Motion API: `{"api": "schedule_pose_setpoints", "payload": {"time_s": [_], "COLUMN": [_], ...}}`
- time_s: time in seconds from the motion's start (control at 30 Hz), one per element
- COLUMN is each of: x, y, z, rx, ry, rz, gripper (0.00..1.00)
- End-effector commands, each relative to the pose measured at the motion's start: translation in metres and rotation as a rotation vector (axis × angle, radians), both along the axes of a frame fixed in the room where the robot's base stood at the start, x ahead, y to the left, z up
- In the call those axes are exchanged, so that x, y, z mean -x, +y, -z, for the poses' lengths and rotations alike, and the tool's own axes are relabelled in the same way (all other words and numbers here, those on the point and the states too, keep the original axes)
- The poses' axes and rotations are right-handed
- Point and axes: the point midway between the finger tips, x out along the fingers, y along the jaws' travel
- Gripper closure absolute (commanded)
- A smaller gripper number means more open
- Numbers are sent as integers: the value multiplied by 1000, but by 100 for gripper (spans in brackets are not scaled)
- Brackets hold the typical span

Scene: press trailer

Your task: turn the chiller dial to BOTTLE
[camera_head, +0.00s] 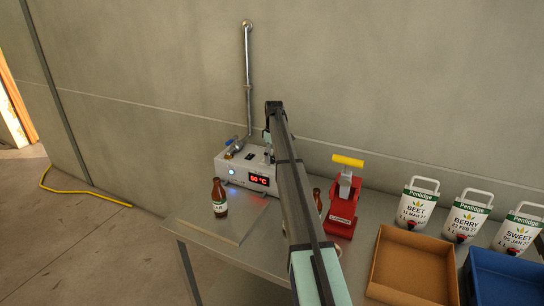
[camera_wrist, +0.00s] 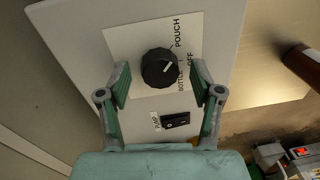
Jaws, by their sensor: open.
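In the wrist view the chiller dial (camera_wrist: 158,67) is a round black knob with a white mark. Its white plate is printed POUCH, OFF and a partly hidden BOTTLE beside the knob. The mark slants up and right; I cannot tell exactly which word it meets. My gripper (camera_wrist: 160,77) is open, with one finger on each side of the dial and visible gaps between. In the head view my arm reaches over the grey box (camera_head: 231,170) with a red display, and the gripper's fingers are not clear there.
A black rocker switch (camera_wrist: 175,120) sits below the dial. A brown bottle (camera_head: 220,198) stands in front of the box and also shows in the wrist view (camera_wrist: 304,64). A red capper (camera_head: 341,212), a brown tray (camera_head: 384,290), a blue tray (camera_head: 473,289) and labelled pouches (camera_head: 417,203) lie to the right.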

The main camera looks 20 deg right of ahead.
Motion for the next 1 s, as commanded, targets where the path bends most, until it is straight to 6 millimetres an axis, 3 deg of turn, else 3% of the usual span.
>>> {"api": "schedule_pose_setpoints", "payload": {"time_s": [0.07, 0.1, 0.2, 0.27, 0.67, 1.0], "x": [0, 0, 0, 0, 0, 1], "y": [0, 0, 0, 0, 0, 0], "z": [0, 0, 0, 0, 1, 2], "rx": [0, 0, 0, 0, -1, -1], "ry": [0, 0, 0, 0, 1, 1], "rz": [0, 0, 0, 0, 36, 242], "gripper": [35, 42, 77, 96, 95, 95]}}
